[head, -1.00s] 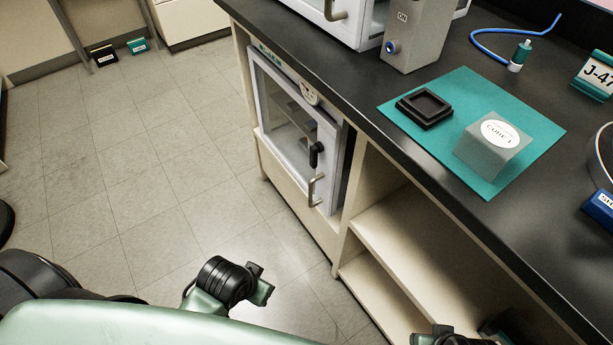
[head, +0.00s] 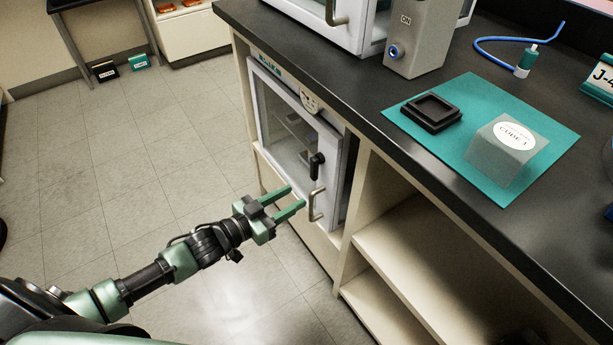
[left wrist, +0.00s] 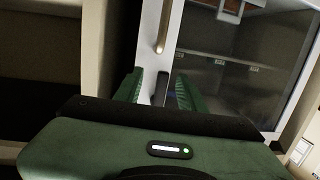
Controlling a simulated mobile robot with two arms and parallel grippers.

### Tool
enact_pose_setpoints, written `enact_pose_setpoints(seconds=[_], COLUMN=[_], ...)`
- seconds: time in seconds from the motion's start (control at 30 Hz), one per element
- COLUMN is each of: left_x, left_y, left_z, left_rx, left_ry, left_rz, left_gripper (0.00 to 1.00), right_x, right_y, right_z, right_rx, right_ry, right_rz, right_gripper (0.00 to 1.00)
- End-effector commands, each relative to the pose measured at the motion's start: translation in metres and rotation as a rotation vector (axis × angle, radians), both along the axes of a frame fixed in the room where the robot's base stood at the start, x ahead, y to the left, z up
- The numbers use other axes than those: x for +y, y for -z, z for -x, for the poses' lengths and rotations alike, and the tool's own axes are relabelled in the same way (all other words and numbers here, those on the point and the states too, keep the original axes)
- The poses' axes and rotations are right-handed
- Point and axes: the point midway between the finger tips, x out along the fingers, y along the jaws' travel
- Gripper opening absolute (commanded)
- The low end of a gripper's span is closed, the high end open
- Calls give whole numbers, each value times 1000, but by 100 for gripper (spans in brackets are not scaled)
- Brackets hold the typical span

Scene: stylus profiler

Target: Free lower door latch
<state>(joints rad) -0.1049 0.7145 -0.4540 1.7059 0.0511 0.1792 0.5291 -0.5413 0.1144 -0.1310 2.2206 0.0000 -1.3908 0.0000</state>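The lower cabinet door (head: 283,140) is a white frame with a glass pane, and it is shut under the counter. Its black latch (head: 317,165) stands upright on the door's right edge, above a silver pull handle (head: 315,205). My left gripper (head: 297,196) is open, its two green fingers pointing at the door just left of the handle and below the latch. In the left wrist view, a dark piece that looks like the latch (left wrist: 162,83) shows between the open fingers, with the handle (left wrist: 165,30) above it. Contact cannot be told. My right gripper is not in view.
A black counter (head: 440,165) overhangs the door. On it are a teal mat (head: 555,145) with a black tray (head: 432,110) and a grey cube (head: 505,150), plus a grey switch box (head: 418,40). Open shelves (head: 400,240) lie right of the door.

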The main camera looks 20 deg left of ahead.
Motion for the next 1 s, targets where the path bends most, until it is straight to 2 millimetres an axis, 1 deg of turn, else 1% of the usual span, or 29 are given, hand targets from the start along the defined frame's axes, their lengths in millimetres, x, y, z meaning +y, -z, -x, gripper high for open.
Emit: enact_pose_setpoints(seconds=[0.03, 0.1, 0.2, 0.3, 0.37, 0.47, 0.7, 0.83, 1.0], left_x=[8, 15, 21, 22, 20, 11, -13, -21, -25], left_y=[-4, -11, -17, -21, -21, -22, -22, -21, -21], left_z=[-3, -4, -4, -6, -9, -20, -51, -61, -65], left_rx=[-29, -59, -87, -103, -106, -109, -108, -106, -105], left_ry=[29, 65, 100, 118, 122, 123, 122, 122, 121], left_rz=[11, 32, 53, 66, 70, 70, 70, 70, 68], left_gripper=[40, 40, 40, 40, 40, 40, 40, 40, 40], right_x=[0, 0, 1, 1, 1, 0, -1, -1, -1], right_y=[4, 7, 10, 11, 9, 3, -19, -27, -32], right_z=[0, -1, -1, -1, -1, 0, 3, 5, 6], right_rx=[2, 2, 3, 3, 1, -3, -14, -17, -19], right_ry=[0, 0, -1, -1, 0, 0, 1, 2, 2], right_rz=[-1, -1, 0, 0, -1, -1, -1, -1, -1], right_gripper=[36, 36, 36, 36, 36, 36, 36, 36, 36])
